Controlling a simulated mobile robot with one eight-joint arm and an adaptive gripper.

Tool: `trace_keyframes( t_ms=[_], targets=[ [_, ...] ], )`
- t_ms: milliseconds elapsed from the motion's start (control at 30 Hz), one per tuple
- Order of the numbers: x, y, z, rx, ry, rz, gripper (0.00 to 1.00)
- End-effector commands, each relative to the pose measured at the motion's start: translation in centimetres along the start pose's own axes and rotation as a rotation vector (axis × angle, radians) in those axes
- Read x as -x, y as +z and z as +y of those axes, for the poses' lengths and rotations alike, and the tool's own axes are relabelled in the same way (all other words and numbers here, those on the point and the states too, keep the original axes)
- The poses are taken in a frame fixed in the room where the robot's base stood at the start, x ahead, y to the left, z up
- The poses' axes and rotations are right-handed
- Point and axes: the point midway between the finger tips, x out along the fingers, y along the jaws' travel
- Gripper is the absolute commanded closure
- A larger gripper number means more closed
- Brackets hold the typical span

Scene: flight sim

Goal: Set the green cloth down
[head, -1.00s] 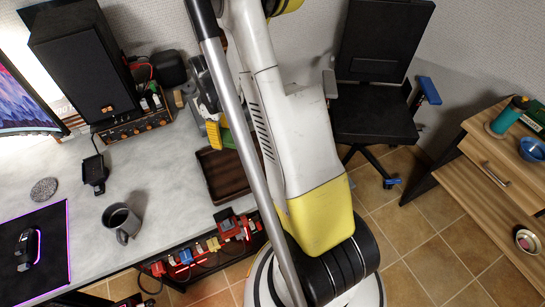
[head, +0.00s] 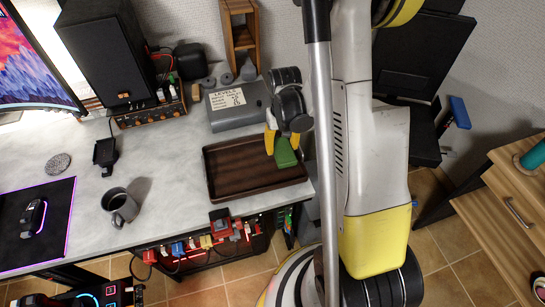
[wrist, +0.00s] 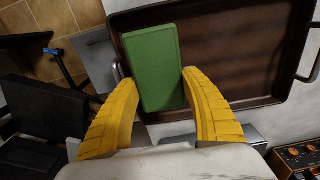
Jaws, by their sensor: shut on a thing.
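The green cloth (wrist: 157,68) shows in the wrist view as a flat rectangular block between the two yellow fingers. My gripper (wrist: 158,82) is shut on it. In the head view the green cloth (head: 285,152) hangs at the tips of my gripper (head: 278,138), over the right part of a dark brown tray (head: 228,190). The tray lies on the grey desk and also shows behind the cloth in the wrist view (wrist: 235,50). I cannot tell whether the cloth touches the tray.
A grey box with a label (head: 238,106) stands behind the tray. A mug (head: 120,206) and a mouse mat (head: 50,235) are on the left of the desk. A speaker (head: 105,50) stands at the back. A black chair (head: 415,60) is beyond my arm.

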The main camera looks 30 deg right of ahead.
Motion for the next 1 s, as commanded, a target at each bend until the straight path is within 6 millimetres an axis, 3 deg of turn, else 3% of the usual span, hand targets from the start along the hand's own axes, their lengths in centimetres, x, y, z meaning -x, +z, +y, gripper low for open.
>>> trace_keyframes(
  t_ms=[33,200,367,567,967,1000],
  targets=[
    [-1.0,-0.9,-0.7,0.004,0.000,0.000,0.74],
    [-2.0,-2.4,-2.0,0.002,0.000,0.000,0.74],
    [-3.0,-2.6,-2.2,0.001,0.000,0.000,0.74],
    [-6.0,-2.6,-2.1,0.001,0.000,0.000,0.74],
    [-6.4,-2.5,-2.1,0.001,0.000,0.000,0.74],
    [-6.3,-2.6,-2.1,0.001,0.000,0.000,0.37]
  ],
)
